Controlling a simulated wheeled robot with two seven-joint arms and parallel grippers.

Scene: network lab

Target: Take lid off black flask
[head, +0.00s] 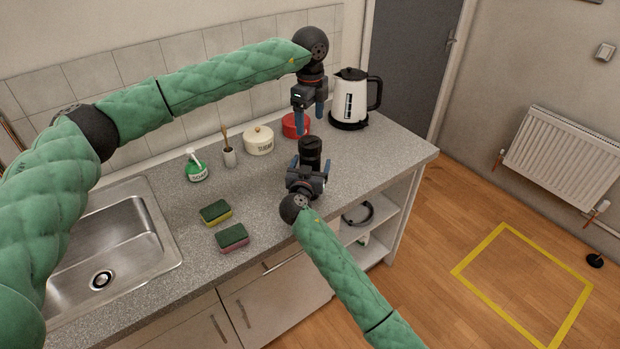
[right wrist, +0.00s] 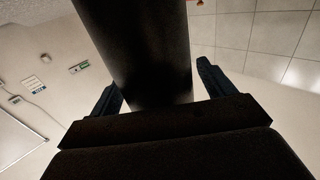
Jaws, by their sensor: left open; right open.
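The black flask (head: 310,148) stands upright on the speckled grey worktop, its dark lid at the top. My right gripper (head: 308,174) is open in front of the flask, low and near it. In the right wrist view the flask (right wrist: 140,45) rises between the two open fingers (right wrist: 160,92); I cannot tell whether they touch it. My left gripper (head: 311,122) is open, pointing down from above, close behind and above the flask in the picture. It holds nothing visible. The seam between lid and flask is not clear.
A red pot (head: 295,125), a cream sugar pot (head: 258,141) and a white kettle (head: 350,98) stand behind. A soap bottle (head: 196,168), a brush holder (head: 229,157) and two sponges (head: 216,212) are left, beside the sink (head: 160,249). Worktop (head: 390,158) right of the flask is clear.

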